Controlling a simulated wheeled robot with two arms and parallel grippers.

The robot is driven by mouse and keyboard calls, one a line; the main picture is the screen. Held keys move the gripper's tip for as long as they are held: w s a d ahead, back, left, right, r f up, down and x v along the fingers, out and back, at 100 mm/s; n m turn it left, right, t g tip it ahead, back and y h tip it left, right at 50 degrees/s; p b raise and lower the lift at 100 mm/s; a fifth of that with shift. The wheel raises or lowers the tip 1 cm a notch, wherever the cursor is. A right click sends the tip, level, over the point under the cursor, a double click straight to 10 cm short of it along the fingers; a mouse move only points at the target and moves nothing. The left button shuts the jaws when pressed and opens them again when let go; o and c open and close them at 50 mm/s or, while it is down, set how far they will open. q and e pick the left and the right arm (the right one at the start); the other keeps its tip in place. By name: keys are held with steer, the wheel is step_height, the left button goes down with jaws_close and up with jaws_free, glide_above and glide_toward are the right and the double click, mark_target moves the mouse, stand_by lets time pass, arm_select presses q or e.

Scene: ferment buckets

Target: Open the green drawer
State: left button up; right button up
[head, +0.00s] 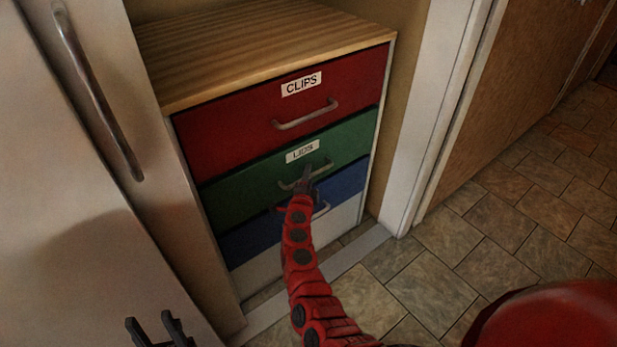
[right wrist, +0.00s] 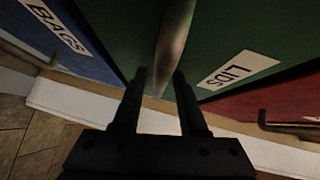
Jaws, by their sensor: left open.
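The green drawer (head: 240,188) is the second one down in the cabinet, labelled LIDS, and looks flush with its neighbours. Its metal handle (head: 286,187) is partly hidden by my right gripper (head: 307,174) in the head view. In the right wrist view the green front (right wrist: 120,35) is close, and the handle (right wrist: 174,40) passes between the two fingers of my right gripper (right wrist: 160,76). Those fingers are apart, with some gap beside the handle. My left gripper (head: 156,325) is open and empty at the bottom left, far from the drawer.
A red CLIPS drawer (head: 230,120) is above, with a blue drawer (head: 345,183) and a white drawer (head: 345,217) below. A pale door with a long handle (head: 95,90) stands at left. Tiled floor (head: 460,240) lies open at right, beyond a white door frame (head: 425,120).

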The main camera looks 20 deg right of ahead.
jaws_close()
stand_by(1.2)
